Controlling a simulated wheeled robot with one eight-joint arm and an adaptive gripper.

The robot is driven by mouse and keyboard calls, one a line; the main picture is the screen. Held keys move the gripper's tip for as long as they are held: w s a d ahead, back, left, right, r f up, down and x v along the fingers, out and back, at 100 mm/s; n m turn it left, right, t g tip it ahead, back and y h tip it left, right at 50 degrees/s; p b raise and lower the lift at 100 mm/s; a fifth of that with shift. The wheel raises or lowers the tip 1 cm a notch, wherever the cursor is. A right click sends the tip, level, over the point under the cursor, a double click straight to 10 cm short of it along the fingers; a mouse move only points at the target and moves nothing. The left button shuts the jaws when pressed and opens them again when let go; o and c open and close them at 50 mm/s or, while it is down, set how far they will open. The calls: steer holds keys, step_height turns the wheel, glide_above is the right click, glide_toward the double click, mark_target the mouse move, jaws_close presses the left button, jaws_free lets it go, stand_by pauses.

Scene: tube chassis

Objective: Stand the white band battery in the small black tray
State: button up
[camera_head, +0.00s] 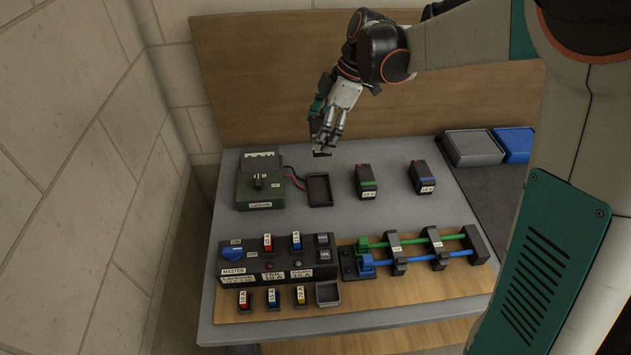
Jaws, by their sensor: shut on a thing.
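My gripper (326,138) is shut on a dark block, the white band battery (321,153), and holds it up behind the small black tray in the picture. The fingers hide much of the battery, and its band is too small to make out clearly. The small black tray (319,203) lies empty on the grey table, just below the held battery in the picture. The battery is apart from the tray.
A green charger (246,190) with red leads stands left of the tray. A green band battery (366,183) and a blue band battery (422,178) stand to its right. A switch panel (285,260) and coloured tube rig (420,255) lie in front. Bins (473,149) stand at the right.

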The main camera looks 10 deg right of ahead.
step_height(320, 180, down, 17)
steer(key=b, duration=0.5)
steer(key=shift+f, duration=0.1)
steer(key=o, duration=1.7)
steer(key=shift+c, duration=0.2)
